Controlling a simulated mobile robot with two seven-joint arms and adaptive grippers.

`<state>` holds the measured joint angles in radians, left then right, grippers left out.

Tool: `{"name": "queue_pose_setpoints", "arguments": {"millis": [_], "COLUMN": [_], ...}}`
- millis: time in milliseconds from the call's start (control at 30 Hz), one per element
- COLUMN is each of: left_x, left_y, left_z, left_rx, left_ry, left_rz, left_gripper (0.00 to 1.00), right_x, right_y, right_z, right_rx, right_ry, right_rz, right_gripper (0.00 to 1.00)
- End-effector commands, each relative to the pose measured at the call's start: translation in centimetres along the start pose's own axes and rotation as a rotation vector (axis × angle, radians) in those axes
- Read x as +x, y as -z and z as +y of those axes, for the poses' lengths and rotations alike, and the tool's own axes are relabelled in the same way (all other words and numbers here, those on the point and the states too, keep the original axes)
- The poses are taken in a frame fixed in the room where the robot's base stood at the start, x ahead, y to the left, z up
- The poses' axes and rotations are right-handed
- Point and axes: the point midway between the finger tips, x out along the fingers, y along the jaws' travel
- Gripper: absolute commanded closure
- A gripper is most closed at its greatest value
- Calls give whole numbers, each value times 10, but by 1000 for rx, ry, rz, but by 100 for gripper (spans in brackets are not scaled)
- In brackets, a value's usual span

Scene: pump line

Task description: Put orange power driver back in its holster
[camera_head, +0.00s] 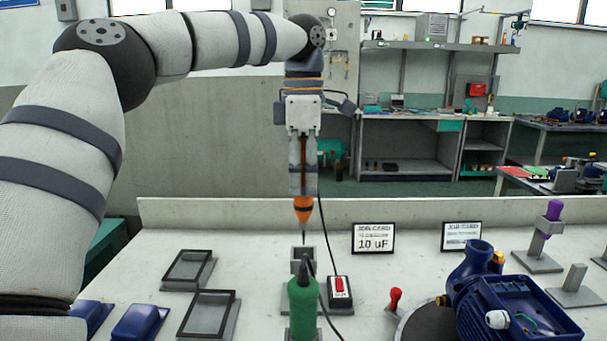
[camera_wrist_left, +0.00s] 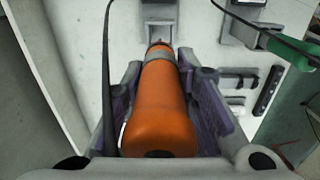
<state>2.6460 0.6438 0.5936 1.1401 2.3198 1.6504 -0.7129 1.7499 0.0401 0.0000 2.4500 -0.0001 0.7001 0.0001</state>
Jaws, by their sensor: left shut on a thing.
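My left gripper (camera_head: 303,184) is shut on the orange power driver (camera_head: 303,208), which hangs upright with its thin bit pointing down. In the left wrist view the driver's orange body (camera_wrist_left: 160,110) lies between the two fingers, its nose pointing away. A grey holster (camera_head: 303,252) stands on the bench below the bit, partly hidden by the green driver. The bit tip looks just above or at its top; I cannot tell exactly. A grey holder (camera_wrist_left: 158,30) also shows beyond the nose in the left wrist view. My right gripper is not in view.
A green driver (camera_head: 303,300) with a black cable stands in front of the holster. A red-switch box (camera_head: 340,290) sits right of it. Grey frames (camera_head: 189,268) lie left, and a blue pump (camera_head: 515,308) stands right. A job card (camera_head: 373,238) stands behind.

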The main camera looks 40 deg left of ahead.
Motion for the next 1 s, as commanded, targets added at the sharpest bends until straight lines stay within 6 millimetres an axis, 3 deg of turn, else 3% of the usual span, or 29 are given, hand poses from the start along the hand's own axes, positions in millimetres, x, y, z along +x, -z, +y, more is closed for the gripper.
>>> {"name": "queue_pose_setpoints", "arguments": {"millis": [167, 1000], "left_x": [0, 54], "left_y": [0, 0], "left_z": [0, 0], "left_rx": [0, 0], "left_ry": [-1, 0], "left_rz": [-1, -1], "left_gripper": [100, 100], "right_x": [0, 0], "right_y": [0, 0], "right_z": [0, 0], "right_rx": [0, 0], "right_ry": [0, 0], "right_rz": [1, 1], "right_gripper": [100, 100]}}
